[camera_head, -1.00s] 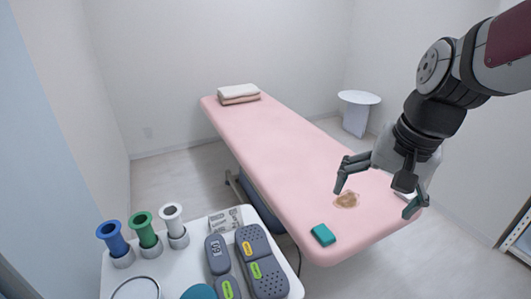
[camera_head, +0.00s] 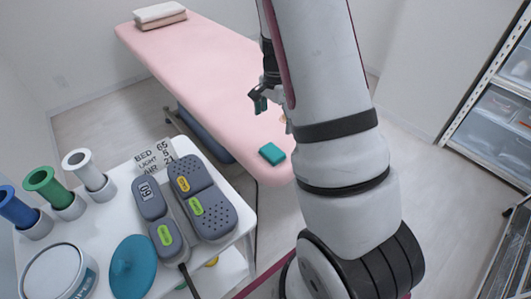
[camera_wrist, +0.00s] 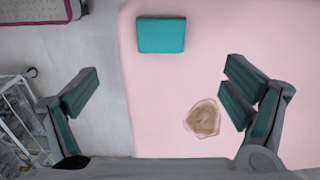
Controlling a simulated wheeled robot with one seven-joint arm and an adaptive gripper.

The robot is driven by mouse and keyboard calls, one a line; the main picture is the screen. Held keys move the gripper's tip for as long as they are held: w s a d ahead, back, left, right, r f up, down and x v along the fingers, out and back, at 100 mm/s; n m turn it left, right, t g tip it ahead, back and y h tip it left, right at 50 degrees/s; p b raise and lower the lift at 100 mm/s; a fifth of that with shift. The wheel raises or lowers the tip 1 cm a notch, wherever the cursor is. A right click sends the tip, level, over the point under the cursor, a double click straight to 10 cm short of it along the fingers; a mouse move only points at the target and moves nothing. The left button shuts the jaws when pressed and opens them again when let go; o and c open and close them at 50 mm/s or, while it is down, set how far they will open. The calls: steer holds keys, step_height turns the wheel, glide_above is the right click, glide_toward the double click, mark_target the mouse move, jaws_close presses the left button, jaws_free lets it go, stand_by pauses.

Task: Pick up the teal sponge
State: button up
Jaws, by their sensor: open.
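The teal sponge (camera_head: 272,153) is a small flat block. It lies on the near end of the pink treatment bed (camera_head: 205,75), close to the edge. In the wrist view the sponge (camera_wrist: 161,35) sits near the top, ahead of and between the two open fingers, apart from both. My gripper (camera_wrist: 157,100) is open and empty. In the head view my gripper (camera_head: 270,104) is above the bed, largely hidden behind my arm, with one finger showing just behind the sponge.
A brown stain (camera_wrist: 202,119) is on the bed near the right finger. A white trolley top (camera_head: 110,205) at the front left holds grey handsets (camera_head: 200,195), a teal round lid (camera_head: 132,266) and coloured cylinders (camera_head: 47,187). A shelf unit (camera_head: 495,120) stands at the right.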

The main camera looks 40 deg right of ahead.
mark_target(272, 151)
step_height(272, 151, down, 13)
steer(key=b, duration=0.3)
steer(key=shift+w+a, duration=0.1)
steer(key=shift+a, duration=0.05)
steer(key=shift+r, duration=0.1)
steer(key=shift+c, duration=0.3)
steer(key=c, duration=1.3)
